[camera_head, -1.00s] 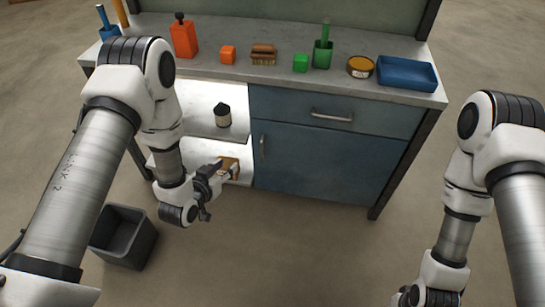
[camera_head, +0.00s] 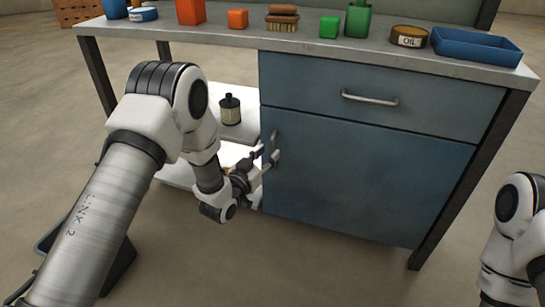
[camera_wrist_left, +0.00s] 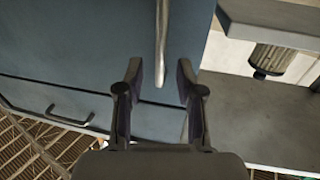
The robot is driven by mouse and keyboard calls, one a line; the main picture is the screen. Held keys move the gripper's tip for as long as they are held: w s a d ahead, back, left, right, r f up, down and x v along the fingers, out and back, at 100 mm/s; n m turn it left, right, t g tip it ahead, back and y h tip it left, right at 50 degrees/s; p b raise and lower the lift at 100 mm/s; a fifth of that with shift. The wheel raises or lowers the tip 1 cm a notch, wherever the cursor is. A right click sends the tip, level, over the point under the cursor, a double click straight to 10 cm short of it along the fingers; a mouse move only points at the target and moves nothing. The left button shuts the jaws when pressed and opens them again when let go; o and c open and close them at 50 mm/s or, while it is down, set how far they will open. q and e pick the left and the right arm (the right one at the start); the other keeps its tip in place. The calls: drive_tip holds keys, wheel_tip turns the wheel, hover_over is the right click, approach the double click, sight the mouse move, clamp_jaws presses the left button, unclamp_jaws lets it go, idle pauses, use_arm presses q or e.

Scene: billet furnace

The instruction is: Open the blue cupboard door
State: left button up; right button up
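The blue cupboard door (camera_head: 360,180) is shut below the drawer in the head view. It also fills the upper left of the left wrist view (camera_wrist_left: 70,50). Its upright metal handle (camera_head: 273,141) is near the door's left edge. My left gripper (camera_head: 268,158) is open at the handle. In the left wrist view the handle (camera_wrist_left: 161,45) lies in line with the gap between the fingers (camera_wrist_left: 159,75), with a finger to each side. I cannot tell whether they touch it. My right gripper is out of view.
A blue drawer (camera_head: 430,95) with a horizontal handle (camera_head: 369,99) is above the door. Open shelves with a dark-capped bottle (camera_head: 230,109) are left of it. The worktop (camera_head: 300,38) holds several items, including a blue tray (camera_head: 483,46). Floor in front is clear.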

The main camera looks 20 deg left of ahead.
sight(271, 150)
use_arm(q)
drive_tip(key=x, duration=0.1)
drive_tip(key=b+x, duration=0.1)
drive_tip(key=shift+w+d+f, duration=0.1)
drive_tip(key=shift+w+f, duration=0.1)
drive_tip(key=shift+w, duration=0.15)
drive_tip(key=shift+w+d+r, duration=0.1)
drive_tip(key=shift+w+r, duration=0.05)
drive_tip(key=shift+w, duration=0.2)
clamp_jaws()
drive_tip(key=shift+s, duration=0.1)
